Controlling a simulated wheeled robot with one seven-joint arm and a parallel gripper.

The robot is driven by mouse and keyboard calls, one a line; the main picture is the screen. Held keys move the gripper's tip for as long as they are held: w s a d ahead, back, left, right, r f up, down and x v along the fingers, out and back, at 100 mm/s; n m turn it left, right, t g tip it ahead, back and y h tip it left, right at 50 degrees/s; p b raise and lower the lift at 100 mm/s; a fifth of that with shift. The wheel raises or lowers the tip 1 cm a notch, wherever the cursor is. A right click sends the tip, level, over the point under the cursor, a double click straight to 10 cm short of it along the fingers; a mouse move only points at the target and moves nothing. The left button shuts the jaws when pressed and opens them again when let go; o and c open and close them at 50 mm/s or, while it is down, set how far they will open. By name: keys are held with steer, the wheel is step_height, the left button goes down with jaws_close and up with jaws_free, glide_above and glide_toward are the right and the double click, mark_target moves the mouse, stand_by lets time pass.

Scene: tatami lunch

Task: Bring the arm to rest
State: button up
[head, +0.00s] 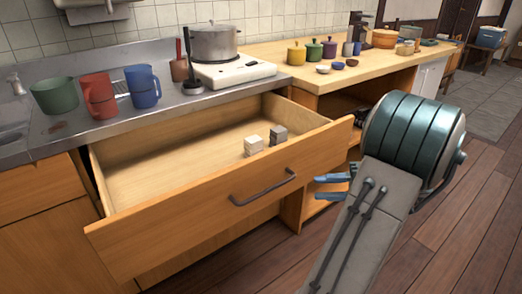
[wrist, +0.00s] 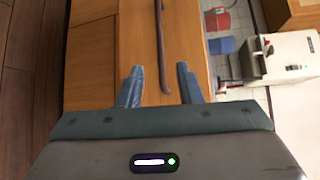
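My gripper (head: 318,188) hangs in front of the right end of the open drawer (head: 190,215), its fingers pointing left toward the drawer front. In the wrist view my gripper (wrist: 158,78) has its two blue-grey fingers apart with nothing held between them. The dark drawer handle (head: 263,189) lies beyond the fingertips; in the wrist view the handle (wrist: 160,45) appears between the fingers. It looks apart from the fingers, though the exact gap is hard to judge.
A cream block (head: 253,145) and a grey block (head: 278,135) are in the drawer. A pot (head: 214,44) sits on the white stove (head: 235,71). The wooden floor (head: 440,240) at right is clear.

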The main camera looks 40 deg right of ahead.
steer(key=w+a+r+n+g+h+p, duration=0.2)
steer(key=a+r+g+p, duration=0.4)
steer(key=a, duration=0.4)
steer(key=w+a+r+n+g+h+p, duration=0.2)
steer(key=a+r+g+p, duration=0.2)
steer(key=a+r+p, duration=0.35)
steer(key=s+a+r+n+t+h+p, duration=0.1)
steer(key=s+a+r+n+h+p, duration=0.1)
steer(key=a+r+n+h+p, duration=0.4)
steer(key=a+r+h+p, duration=0.2)
steer(key=a+r+p, duration=0.3)
steer(key=p, duration=0.5)
step_height(320, 180, up, 2)
steer(key=shift+s+a+r+t, duration=0.2)
steer(key=shift+s+a+t, duration=0.1)
steer(key=shift+a+t, duration=0.1)
